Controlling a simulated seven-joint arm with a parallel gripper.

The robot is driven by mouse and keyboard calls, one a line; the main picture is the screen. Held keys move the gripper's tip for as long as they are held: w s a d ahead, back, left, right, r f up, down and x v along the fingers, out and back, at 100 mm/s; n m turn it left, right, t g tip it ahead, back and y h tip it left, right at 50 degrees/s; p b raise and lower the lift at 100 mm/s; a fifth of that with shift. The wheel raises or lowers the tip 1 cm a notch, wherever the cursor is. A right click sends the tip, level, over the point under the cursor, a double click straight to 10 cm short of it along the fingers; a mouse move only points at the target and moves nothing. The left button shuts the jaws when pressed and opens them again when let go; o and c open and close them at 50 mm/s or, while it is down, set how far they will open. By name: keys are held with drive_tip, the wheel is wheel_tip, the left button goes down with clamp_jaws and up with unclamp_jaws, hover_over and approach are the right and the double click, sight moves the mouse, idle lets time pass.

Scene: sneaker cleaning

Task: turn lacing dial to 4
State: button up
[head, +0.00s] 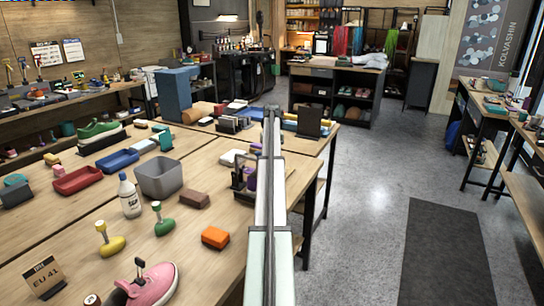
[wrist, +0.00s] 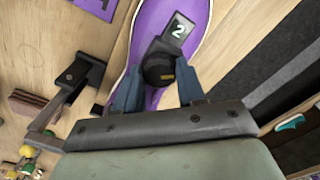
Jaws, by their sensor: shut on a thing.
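In the wrist view a purple sneaker (wrist: 194,30) with a pale sole edge lies on the wooden table. A black lacing dial (wrist: 158,68) with a small orange mark sits on it. Just above the dial is a dark tag (wrist: 178,31) showing a white 2. My gripper (wrist: 158,88) has one blue-grey finger on each side of the dial and is shut on it. In the head view only a bit of purple (head: 251,182) shows beside my arm, which hides the rest of the sneaker.
A black bracket (wrist: 78,78) stands left of the sneaker in the wrist view. In the head view a brown block (head: 195,200), an orange block (head: 215,237) and a grey bin (head: 160,178) are on the table, left of my arm.

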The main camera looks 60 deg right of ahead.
drive_tip(key=shift+m, duration=0.3)
drive_tip(key=o, duration=1.1)
wheel_tip(320, 180, up, 14)
drive_tip(key=shift+f, duration=0.1)
idle(0.3)
